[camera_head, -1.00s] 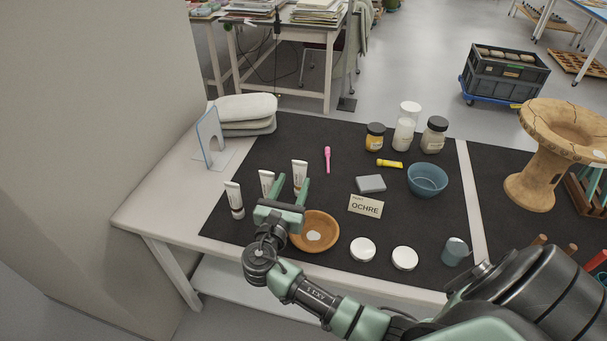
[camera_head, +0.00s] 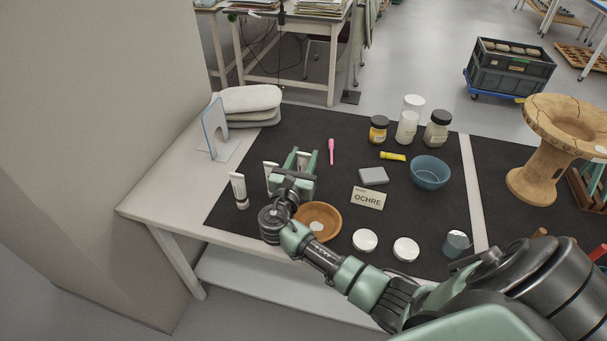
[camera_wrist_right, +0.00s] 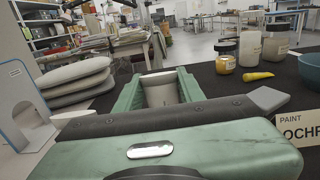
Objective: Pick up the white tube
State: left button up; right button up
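Three white tubes stand upright on the black mat (camera_head: 345,215): the left tube (camera_head: 238,190), the middle tube (camera_head: 268,174), partly hidden by my gripper, and the right tube (camera_head: 303,157). My right gripper (camera_head: 303,160) is level and reaches around the right tube. In the right wrist view that tube (camera_wrist_right: 160,88) stands between the two green fingers of my gripper (camera_wrist_right: 160,85). The fingers look open, one on each side; whether either touches the tube is hard to tell. Its lower part is hidden. My left gripper is not in view.
A brown bowl (camera_head: 330,216) lies just right of my wrist. An OCHRE card (camera_head: 367,198), grey block (camera_head: 373,176), pink pen (camera_head: 331,151), yellow tube (camera_head: 393,156), blue bowl (camera_head: 430,173) and several jars stand further right. A blue-edged stand (camera_head: 214,130) is at the left.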

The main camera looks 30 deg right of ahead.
grip_shut()
jog(key=shift+r, duration=0.1)
jog(key=shift+r, duration=0.25)
notch_tip(320, 180, up, 19)
jog(key=p, duration=0.2)
jog(key=shift+r, duration=0.2)
